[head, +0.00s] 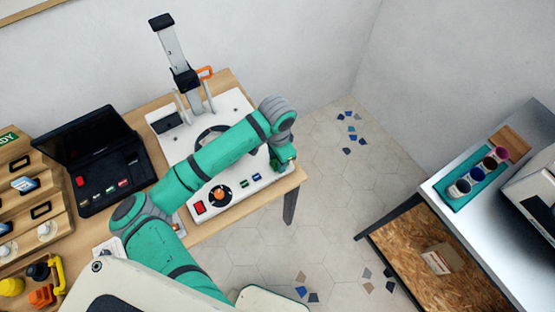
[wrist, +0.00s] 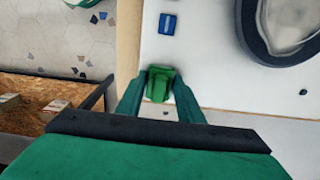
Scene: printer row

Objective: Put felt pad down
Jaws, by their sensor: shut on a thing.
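In the head view my gripper (head: 284,165) is at the right end of the white machine (head: 262,160) on the wooden table. The pad is hard to tell from my green gripper there. I cannot tell whether the pad touches the panel.
A blue labelled piece (wrist: 168,24) and a dark ring (wrist: 245,35) lie close by on the panel. A red button (head: 199,207) and an orange-black knob (head: 220,195) are at the machine's front. A black case (head: 92,155) stands left. The floor (head: 330,205) is right.

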